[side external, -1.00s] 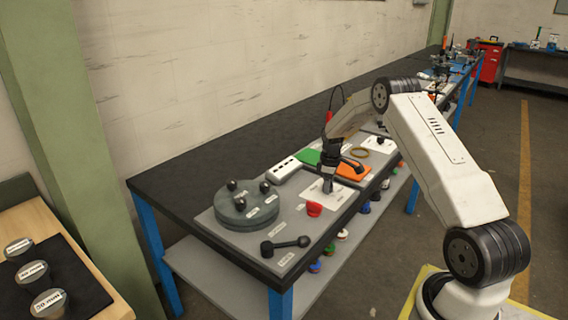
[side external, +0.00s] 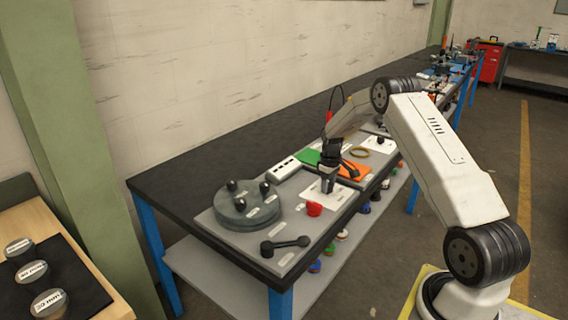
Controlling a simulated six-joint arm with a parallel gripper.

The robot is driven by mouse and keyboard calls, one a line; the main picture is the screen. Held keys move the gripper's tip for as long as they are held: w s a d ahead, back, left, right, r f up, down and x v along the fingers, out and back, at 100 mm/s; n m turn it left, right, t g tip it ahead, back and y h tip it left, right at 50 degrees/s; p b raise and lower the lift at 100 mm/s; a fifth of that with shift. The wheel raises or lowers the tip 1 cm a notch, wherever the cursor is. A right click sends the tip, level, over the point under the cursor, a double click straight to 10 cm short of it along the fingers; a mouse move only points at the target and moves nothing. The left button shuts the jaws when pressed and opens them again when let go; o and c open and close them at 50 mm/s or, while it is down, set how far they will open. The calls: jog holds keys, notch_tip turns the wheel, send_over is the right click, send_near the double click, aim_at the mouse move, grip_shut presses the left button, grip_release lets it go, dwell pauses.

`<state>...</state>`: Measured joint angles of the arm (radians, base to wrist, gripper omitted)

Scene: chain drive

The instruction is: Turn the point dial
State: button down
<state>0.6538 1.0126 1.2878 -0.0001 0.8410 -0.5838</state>
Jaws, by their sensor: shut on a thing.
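My gripper (side external: 327,188) points down over a white plate (side external: 336,200) on the grey board. Its dark fingers are shut low at the plate, on what appears to be the point dial. The dial itself is mostly hidden by the fingers, and its pointer and marks are too small to read. A red knob (side external: 314,208) sits just in front of the gripper, apart from it.
To the left is a round grey disc (side external: 240,212) with several black knobs. A black lever (side external: 285,245) lies at the front. A white power strip (side external: 284,168), a green pad (side external: 308,157) and an orange pad (side external: 354,172) are close behind and right.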

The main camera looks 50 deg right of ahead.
jog(key=m, duration=0.4)
jog(key=shift+m, duration=2)
jog(key=shift+c, duration=1)
grip_release()
jog(key=shift+r, duration=0.1)
jog(key=shift+r, duration=3.85)
jog(key=shift+a, duration=0.2)
